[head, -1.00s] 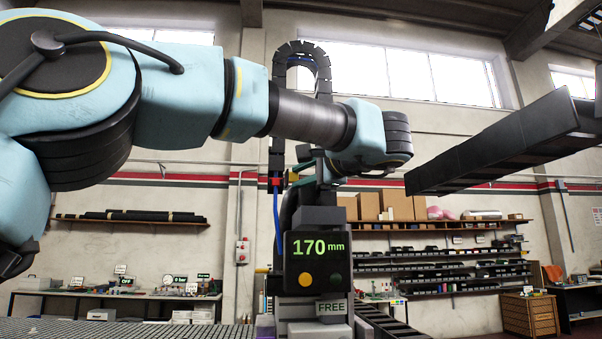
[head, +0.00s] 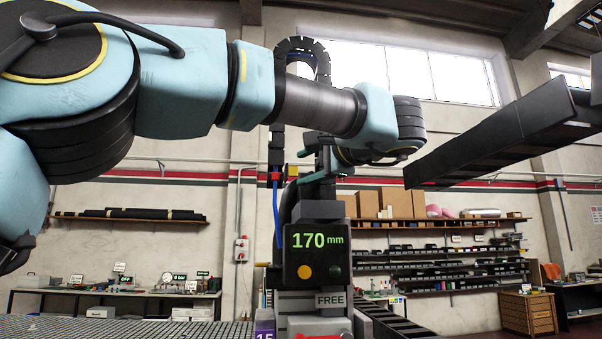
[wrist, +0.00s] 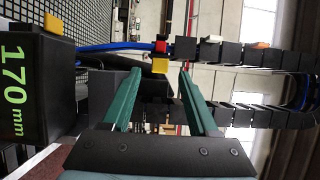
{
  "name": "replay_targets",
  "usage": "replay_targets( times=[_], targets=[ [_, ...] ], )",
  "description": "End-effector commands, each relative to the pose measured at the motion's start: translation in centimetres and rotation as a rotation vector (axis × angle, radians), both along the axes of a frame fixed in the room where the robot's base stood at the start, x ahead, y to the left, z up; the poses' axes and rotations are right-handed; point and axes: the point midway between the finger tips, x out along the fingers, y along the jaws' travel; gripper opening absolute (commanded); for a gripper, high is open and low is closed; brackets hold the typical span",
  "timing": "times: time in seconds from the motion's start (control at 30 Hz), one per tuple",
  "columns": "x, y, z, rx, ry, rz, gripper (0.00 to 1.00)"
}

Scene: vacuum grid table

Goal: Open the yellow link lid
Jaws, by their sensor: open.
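The yellow link lid (wrist: 160,66) shows in the wrist view as a small yellow block on the black cable chain, beside a red block (wrist: 160,47). My gripper (wrist: 160,72) is open, with its two teal fingers apart and nothing held. In that picture the yellow lid lies between the fingertips; I cannot tell the remaining depth or whether anything touches. In the head view my gripper (head: 300,168) is sideways above the display box, to the right of the chain's red block (head: 275,177). The yellow lid is not clear there.
The display box (head: 318,256) reading 170 mm stands just below my gripper and also at the left of the wrist view (wrist: 18,80). A blue hose (wrist: 105,46) runs along the chain. A dark overhead beam (head: 500,135) hangs at right.

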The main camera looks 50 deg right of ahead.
Motion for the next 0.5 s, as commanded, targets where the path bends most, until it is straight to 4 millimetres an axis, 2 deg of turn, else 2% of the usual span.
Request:
replay_targets(
  times=[0.03,0.2,0.33,0.5],
  targets=[
    [-1.2,0.2,-0.4,-0.003,0.001,-0.004,0.60],
    [-4.5,1.1,-0.4,-0.003,0.001,-0.004,0.60],
    [-6.5,1.7,-0.3,-0.002,0.000,-0.002,0.60],
    [-7.9,2.1,-0.1,-0.003,0.000,0.000,0.60]
  ],
)
